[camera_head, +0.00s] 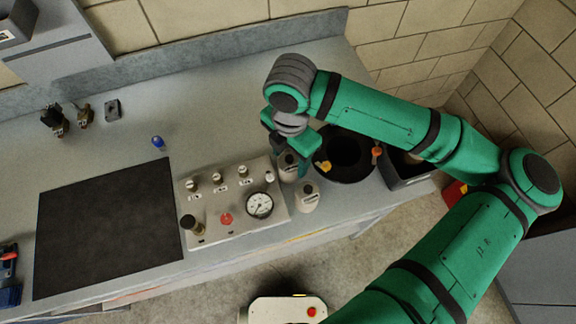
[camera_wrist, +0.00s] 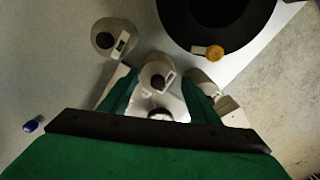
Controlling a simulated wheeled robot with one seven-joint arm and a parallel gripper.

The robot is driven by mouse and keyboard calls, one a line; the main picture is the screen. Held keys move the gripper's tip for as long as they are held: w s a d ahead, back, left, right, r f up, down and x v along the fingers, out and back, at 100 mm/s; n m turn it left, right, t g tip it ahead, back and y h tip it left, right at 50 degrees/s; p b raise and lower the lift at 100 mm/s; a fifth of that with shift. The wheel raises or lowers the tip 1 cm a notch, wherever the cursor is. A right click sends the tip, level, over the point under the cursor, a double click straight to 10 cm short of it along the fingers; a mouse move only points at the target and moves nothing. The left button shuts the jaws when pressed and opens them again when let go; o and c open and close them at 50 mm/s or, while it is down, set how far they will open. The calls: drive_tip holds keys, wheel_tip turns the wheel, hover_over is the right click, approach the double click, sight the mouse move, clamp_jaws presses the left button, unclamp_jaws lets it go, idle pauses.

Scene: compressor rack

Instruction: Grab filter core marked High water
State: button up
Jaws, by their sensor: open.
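Pale bottle-shaped filter cores with dark tops and small labels stand on the grey bench. In the head view one core (camera_head: 307,198) stands in front of my gripper (camera_head: 293,158), and another core (camera_head: 288,168) is partly hidden beneath it. In the wrist view a middle core (camera_wrist: 156,72) lies between the open, empty fingers of my gripper (camera_wrist: 160,95). One core (camera_wrist: 110,38) is to the upper left. A pale object (camera_wrist: 204,62), perhaps a third core, is partly hidden beside the right finger. I cannot read which label says High water.
A gauge panel (camera_head: 237,222) lies close on the left. A black mat (camera_head: 108,228) and a blue item (camera_head: 158,142) lie further left. The bench's front edge is near.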

sight(289, 166)
drive_tip(key=shift+w+f, duration=0.15)
drive_tip(key=shift+f, duration=2.75)
drive_tip(key=shift+a, duration=0.1)
drive_tip(key=shift+c, duration=0.3)
drive_tip(key=c, duration=1)
